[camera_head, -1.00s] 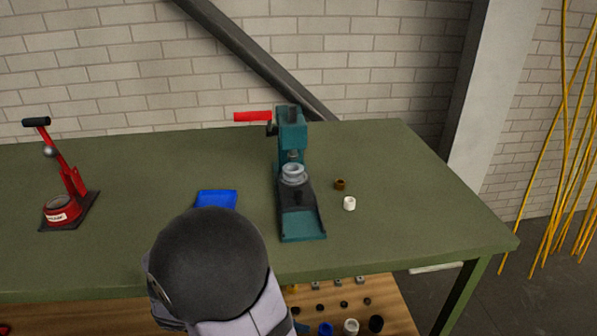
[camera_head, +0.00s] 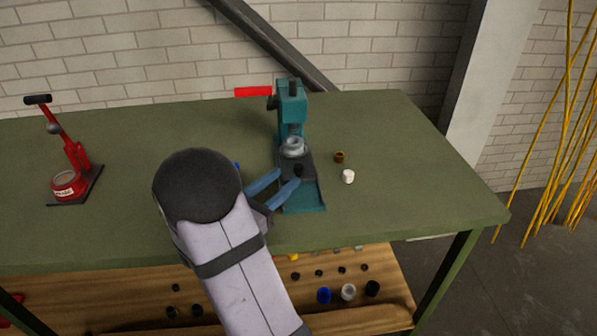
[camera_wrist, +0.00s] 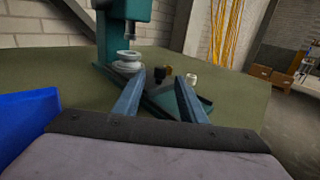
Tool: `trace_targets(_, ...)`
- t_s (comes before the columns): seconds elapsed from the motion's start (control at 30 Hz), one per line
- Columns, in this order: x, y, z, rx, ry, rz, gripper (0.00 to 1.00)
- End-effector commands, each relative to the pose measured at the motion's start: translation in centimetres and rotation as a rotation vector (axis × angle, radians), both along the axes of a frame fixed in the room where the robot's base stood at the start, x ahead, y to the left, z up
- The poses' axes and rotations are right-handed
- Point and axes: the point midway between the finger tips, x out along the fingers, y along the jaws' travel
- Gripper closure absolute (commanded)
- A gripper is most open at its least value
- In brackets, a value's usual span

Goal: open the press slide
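The teal press (camera_head: 291,108) stands upright on the green bench, with a red handle (camera_head: 253,92) pointing left at its top. Its dark slide (camera_head: 309,174) lies in the teal base, with a black knob (camera_head: 299,169) near its front. A pale grey ring-shaped die (camera_head: 292,147) sits behind the knob, below the ram. My gripper (camera_head: 288,178) is open and empty, its two blue-grey fingers pointing at the knob from the front left. In the wrist view, the knob (camera_wrist: 159,72) shows between and just beyond the fingertips (camera_wrist: 160,76). I cannot tell whether they touch it.
A brown ring (camera_head: 339,157) and a white cap (camera_head: 348,176) lie right of the press. A blue object (camera_wrist: 25,118), mostly hidden by my arm in the head view, lies left of my gripper. A red hand press (camera_head: 72,175) stands far left. A wooden shelf below holds small parts.

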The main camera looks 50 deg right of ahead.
Motion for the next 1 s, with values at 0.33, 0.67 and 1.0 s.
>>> trace_targets(0.33, -0.2, -2.7, 0.2, 0.000, 0.000, -0.006, 0.62)
trace_targets(0.67, -0.1, -6.5, 0.2, 0.000, 0.000, -0.004, 0.62)
trace_targets(1.0, -0.1, -7.3, 0.1, 0.000, 0.000, -0.002, 0.62)
